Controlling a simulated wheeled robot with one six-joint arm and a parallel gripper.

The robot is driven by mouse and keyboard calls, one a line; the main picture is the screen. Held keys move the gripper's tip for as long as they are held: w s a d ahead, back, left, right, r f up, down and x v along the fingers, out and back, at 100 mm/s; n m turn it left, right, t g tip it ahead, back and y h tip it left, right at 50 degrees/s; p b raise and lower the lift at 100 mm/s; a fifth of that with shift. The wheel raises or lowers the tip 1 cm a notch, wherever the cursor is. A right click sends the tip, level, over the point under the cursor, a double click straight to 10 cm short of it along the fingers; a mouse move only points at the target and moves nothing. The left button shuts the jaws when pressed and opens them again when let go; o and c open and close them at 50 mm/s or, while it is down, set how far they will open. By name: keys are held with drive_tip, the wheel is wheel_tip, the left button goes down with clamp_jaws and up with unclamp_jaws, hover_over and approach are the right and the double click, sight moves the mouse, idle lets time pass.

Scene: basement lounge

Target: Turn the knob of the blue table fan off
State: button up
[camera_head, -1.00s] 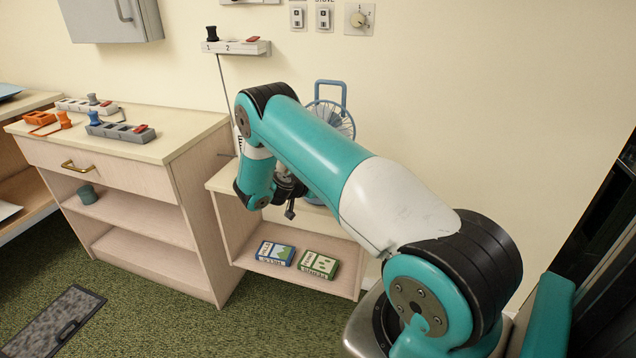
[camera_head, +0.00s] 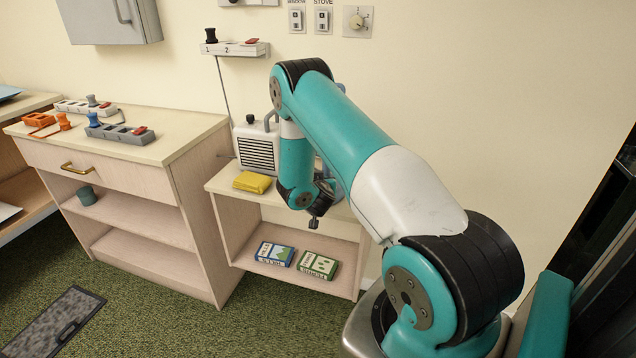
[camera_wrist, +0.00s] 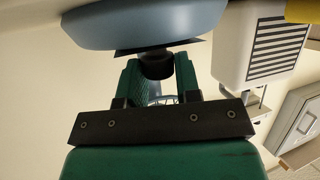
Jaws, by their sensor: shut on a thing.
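The blue table fan stands on the low shelf unit (camera_head: 222,186). In the head view my arm hides nearly all of it. In the wrist view, the fan's blue base (camera_wrist: 140,22) fills the top of the picture, with a dark knob (camera_wrist: 157,64) jutting from it. My gripper (camera_wrist: 157,74) has its green fingers on both sides of this knob and is shut on it. The knob's pointer or marks cannot be made out. My fingertips are hidden in the head view.
A white heater-like box (camera_head: 257,147) and a yellow item (camera_head: 252,182) stand left of the arm on the same unit; the box is close beside the fan. Two books (camera_head: 274,254) lie on the lower shelf. A wooden cabinet (camera_head: 150,215) stands to the left.

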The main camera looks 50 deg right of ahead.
drive_tip(key=shift+r+n+t+y+p, duration=0.15)
drive_tip(key=shift+n+t+y+p, duration=0.15)
drive_tip(key=shift+n+t+p, duration=0.25)
drive_tip(key=shift+n+t, duration=0.25)
drive_tip(key=o, duration=0.9)
drive_tip(key=shift+y, duration=0.3)
